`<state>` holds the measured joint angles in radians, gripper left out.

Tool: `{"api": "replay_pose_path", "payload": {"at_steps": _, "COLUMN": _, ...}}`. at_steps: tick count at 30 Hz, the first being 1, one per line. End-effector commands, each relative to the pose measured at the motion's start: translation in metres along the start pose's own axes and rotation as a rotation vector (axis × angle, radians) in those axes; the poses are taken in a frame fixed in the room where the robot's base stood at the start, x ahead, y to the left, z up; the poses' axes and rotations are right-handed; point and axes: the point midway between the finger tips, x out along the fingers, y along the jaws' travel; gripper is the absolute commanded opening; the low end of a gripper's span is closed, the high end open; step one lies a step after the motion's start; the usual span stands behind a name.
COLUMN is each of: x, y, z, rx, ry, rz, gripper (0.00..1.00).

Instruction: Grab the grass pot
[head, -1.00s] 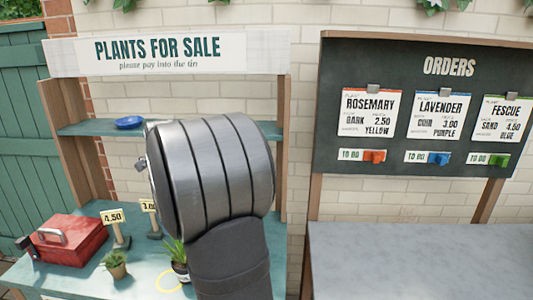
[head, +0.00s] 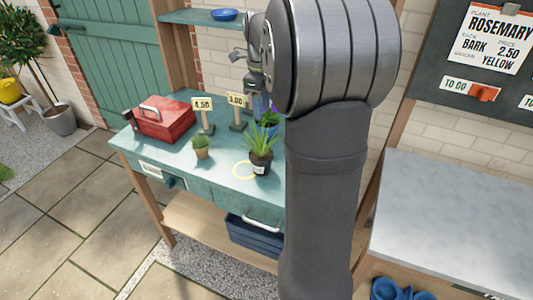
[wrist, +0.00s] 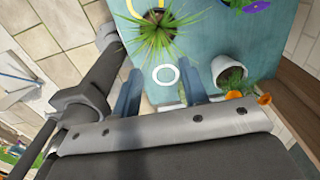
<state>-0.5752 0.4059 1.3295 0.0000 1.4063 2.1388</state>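The grass pot (head: 260,162), a dark pot with a pale label and spiky green leaves, stands upright on the teal bench, beside a yellow ring marking. In the wrist view the grass (wrist: 155,38) is seen from above, beyond my fingertips. My gripper (wrist: 162,85) is open and empty, its two fingers apart over the bench. In the head view my gripper (head: 258,104) hangs above and behind the grass pot, partly hidden by my arm. It is not touching the pot.
A purple flower (head: 269,117) is behind the grass. A pale pot (wrist: 228,76) lies near orange flowers (wrist: 264,98). A bare grey table (head: 450,215) is right.

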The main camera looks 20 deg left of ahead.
Motion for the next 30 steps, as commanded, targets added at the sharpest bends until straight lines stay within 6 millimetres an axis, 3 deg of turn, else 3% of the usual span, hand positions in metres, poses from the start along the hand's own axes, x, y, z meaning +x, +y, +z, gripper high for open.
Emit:
{"api": "replay_pose_path", "payload": {"at_steps": 4, "x": -0.002, "y": 0.000, "z": 0.000, "rx": -0.109, "ry": 0.000, "rz": -0.001, "gripper": 0.40}}
{"api": "replay_pose_path", "payload": {"at_steps": 8, "x": -0.006, "y": 0.000, "z": 0.001, "rx": -0.338, "ry": 0.000, "rz": 0.000, "gripper": 0.40}}
{"api": "replay_pose_path", "payload": {"at_steps": 30, "x": -0.031, "y": 0.002, "z": 0.002, "rx": -1.908, "ry": 0.000, "rz": -0.001, "gripper": 0.40}}
